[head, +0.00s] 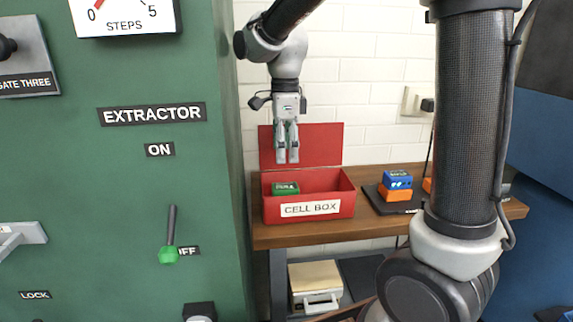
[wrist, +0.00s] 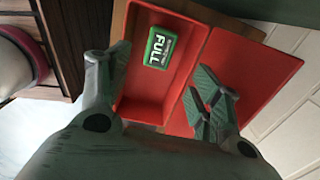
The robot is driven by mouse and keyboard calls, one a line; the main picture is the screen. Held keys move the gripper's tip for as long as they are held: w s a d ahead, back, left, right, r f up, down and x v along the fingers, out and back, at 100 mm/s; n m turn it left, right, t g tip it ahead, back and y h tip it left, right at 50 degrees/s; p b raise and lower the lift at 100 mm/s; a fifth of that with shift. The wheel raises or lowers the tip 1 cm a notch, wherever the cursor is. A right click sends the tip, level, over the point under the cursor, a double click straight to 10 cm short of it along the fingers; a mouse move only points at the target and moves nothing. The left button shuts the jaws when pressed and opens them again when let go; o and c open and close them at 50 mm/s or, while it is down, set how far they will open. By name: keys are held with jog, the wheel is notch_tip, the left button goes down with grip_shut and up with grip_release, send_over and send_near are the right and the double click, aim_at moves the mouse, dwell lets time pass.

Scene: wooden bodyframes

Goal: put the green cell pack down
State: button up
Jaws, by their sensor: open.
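The green cell pack (head: 285,188) sits inside the red cell box (head: 340,205), at the left end in the head view. In the wrist view the pack (wrist: 159,48) lies on the floor of the box, with a label reading FULL facing up. My gripper (head: 287,158) hangs pointing down above the box, over its back part, and holds nothing. In the wrist view its two fingers (wrist: 165,95) are spread apart, and the pack lies beyond them, apart from both. The box lid (head: 318,145) stands open at the back.
The box stands on a wooden shelf (head: 385,225). To its right, a blue pack (head: 397,180) rests on an orange pack (head: 394,194) on a dark pad. The green extractor cabinet (head: 150,75) rises close on the left. A white brick wall stands behind.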

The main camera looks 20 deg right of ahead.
jog(key=s+d+r+n+t, duration=0.1)
jog(key=s+d+n+t, duration=0.1)
jog(key=s+d+n, duration=0.5)
jog(key=s+d+r+n+t, duration=0.2)
jog(key=s+d+n, duration=0.6)
jog(key=s+n, duration=0.5)
jog(key=shift+s+r, duration=0.2)
jog(key=shift+s, duration=0.3)
